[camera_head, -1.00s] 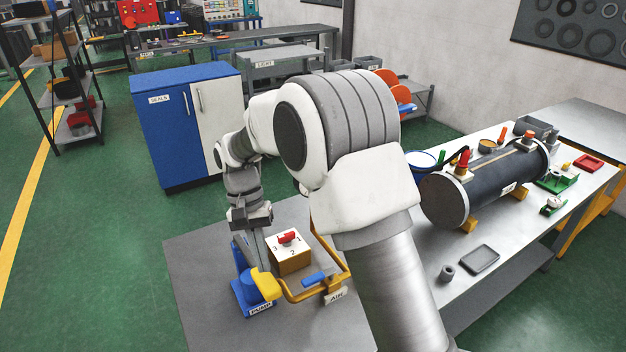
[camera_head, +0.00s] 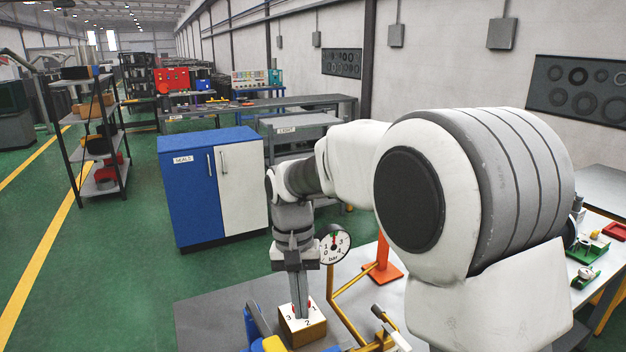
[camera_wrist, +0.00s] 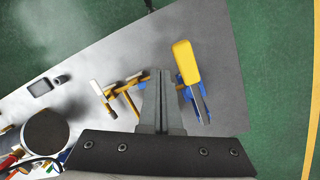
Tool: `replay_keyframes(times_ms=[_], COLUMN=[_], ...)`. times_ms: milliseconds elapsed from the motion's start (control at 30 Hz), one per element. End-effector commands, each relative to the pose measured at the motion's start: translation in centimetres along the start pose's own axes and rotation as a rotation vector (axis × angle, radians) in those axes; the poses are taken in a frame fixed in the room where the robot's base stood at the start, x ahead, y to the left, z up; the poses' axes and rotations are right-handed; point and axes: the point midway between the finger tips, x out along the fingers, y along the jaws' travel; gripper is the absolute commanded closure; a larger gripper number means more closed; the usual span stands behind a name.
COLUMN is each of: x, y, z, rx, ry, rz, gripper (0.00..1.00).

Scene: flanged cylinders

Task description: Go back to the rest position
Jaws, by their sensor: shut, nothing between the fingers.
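My gripper (camera_head: 301,312) points down, its two fingers together and empty. In the head view its tips overlap the numbered selector block (camera_head: 308,337), a white-topped wooden block with a red knob; I cannot tell how far above it they are. My arm covers the middle right of the head view and hides most of the large cylinder; a dark round end (camera_wrist: 45,135) shows in the wrist view.
The grey table (camera_head: 215,315) holds yellow pipework (camera_wrist: 117,96) beside the fingers and a round pressure gauge (camera_head: 334,245) behind. A blue and white SEALS cabinet (camera_head: 212,185) stands behind the table. Green floor (camera_head: 110,270) is open at left.

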Motion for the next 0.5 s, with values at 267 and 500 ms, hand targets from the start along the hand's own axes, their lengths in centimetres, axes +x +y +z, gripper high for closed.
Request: replay_keyframes(times_ms=[267,500], x=[-2.7,-3.0], y=[6.2,10.6], z=[4.1,8.4], rx=[-0.01,-0.019], ry=[0.17,0.318], rz=[-0.066,-0.096], gripper=[1.0,1.0])
